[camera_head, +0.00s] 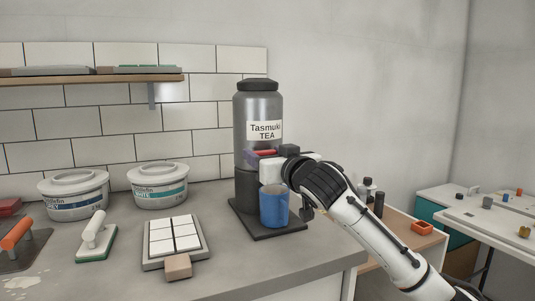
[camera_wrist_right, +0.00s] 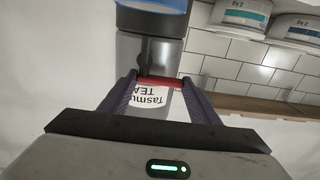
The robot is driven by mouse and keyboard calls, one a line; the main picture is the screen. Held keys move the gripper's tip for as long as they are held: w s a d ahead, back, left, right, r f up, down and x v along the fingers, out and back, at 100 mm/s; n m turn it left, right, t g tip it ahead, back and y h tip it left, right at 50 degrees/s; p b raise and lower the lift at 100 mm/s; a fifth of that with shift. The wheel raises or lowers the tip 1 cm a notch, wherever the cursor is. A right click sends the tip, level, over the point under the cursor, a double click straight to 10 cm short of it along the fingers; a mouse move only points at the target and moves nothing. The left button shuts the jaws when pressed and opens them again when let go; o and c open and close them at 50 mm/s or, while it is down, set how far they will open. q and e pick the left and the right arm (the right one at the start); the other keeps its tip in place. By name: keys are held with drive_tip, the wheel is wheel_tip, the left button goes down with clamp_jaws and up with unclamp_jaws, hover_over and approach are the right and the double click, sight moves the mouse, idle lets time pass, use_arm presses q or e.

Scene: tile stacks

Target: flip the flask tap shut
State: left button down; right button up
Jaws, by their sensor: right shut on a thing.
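The tea flask (camera_head: 258,108) is a tall grey cylinder with a dark lid and a "Tasmuki TEA" label, upright on a dark stand (camera_head: 240,215). Its red tap lever (camera_head: 265,153) shows at the front, below the label. A blue cup (camera_head: 274,206) stands on the stand's base below the tap. My right gripper (camera_head: 262,157) is at the tap, in front of the flask. In the right wrist view, turned upside down, its fingers (camera_wrist_right: 160,82) are shut on the red lever (camera_wrist_right: 161,81), which spans between the fingertips. The tap's spout is mostly hidden. My left gripper is not in view.
White tubs (camera_head: 159,186) stand by the tiled wall on the left. A tray of white tiles (camera_head: 174,240), a green-edged float (camera_head: 97,238) and an orange-handled trowel (camera_head: 20,236) lie on the grey counter (camera_head: 225,275). A wooden shelf (camera_head: 90,79) is above. Side tables stand right.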

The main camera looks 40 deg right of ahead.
drive_tip(key=shift+f, duration=0.1)
idle(0.3)
drive_tip(key=o, duration=1)
drive_tip(key=shift+o, duration=0.2)
drive_tip(key=v, duration=1)
drive_tip(key=shift+a+b, duration=0.2)
drive_tip(key=shift+b, duration=0.15)
drive_tip(key=shift+s, duration=0.1)
